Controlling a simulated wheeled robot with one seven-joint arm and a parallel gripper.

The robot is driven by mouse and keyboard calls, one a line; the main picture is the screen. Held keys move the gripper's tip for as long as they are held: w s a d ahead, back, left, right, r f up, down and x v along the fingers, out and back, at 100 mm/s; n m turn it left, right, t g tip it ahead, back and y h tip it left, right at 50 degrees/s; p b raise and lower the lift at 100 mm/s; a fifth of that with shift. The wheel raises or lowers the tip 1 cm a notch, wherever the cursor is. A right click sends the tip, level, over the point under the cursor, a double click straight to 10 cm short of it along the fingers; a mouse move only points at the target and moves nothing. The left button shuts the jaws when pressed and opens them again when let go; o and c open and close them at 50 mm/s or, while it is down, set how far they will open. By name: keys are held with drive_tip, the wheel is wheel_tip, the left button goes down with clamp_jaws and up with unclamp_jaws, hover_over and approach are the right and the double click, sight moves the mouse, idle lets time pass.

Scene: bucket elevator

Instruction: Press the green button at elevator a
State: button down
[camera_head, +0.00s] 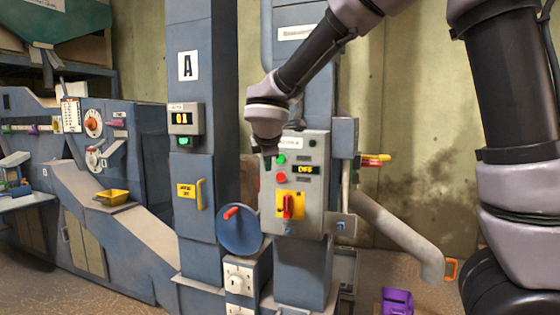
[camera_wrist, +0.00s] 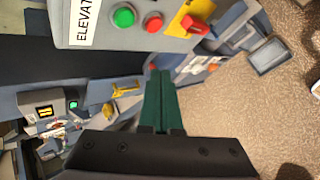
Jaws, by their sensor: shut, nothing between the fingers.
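A grey control box (camera_head: 313,190) with a display reading OFF is mounted on a blue column. Its green button (camera_head: 281,159) is above a red button (camera_head: 281,177). In the wrist view, the green button (camera_wrist: 124,16) shows at the top, beside a label starting "ELEVAT". My gripper (camera_head: 268,164) is at the box's upper left side. Its green fingers (camera_wrist: 158,73) are together and empty, with the green button apart from them, up and left in the wrist view.
A yellow plate with a red rotary switch (camera_head: 288,206) is low on the box. A blue disc with a red handle (camera_head: 238,229) is below left. A grey pipe (camera_head: 400,235) slopes down at right. A purple object (camera_head: 397,301) lies on the floor.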

approach(279, 163)
drive_tip(key=shift+s+a+f+x, duration=0.1)
drive_tip(key=shift+f+x, duration=0.05)
drive_tip(key=shift+x, duration=0.75)
drive_tip(key=shift+s+a+f+x, duration=0.1)
drive_tip(key=shift+s+x, duration=0.05)
drive_tip(key=shift+x, duration=0.7)
drive_tip(key=shift+s+a+f+x, duration=0.1)
drive_tip(key=shift+f+x, duration=0.05)
drive_tip(key=shift+x, duration=0.75)
drive_tip(key=shift+w+d, duration=0.15)
drive_tip(key=shift+w, duration=0.2)
drive_tip(key=shift+w+d, duration=0.2)
drive_tip(key=shift+w, duration=0.25)
idle(0.5)
idle(0.3)
drive_tip(key=shift+s+a, duration=0.3)
drive_tip(key=shift+s, duration=0.55)
drive_tip(key=s, duration=0.1)
drive_tip(key=s+a, duration=0.1)
drive_tip(key=s, duration=0.2)
drive_tip(key=shift+s+a, duration=0.35)
drive_tip(key=shift+a, duration=0.05)
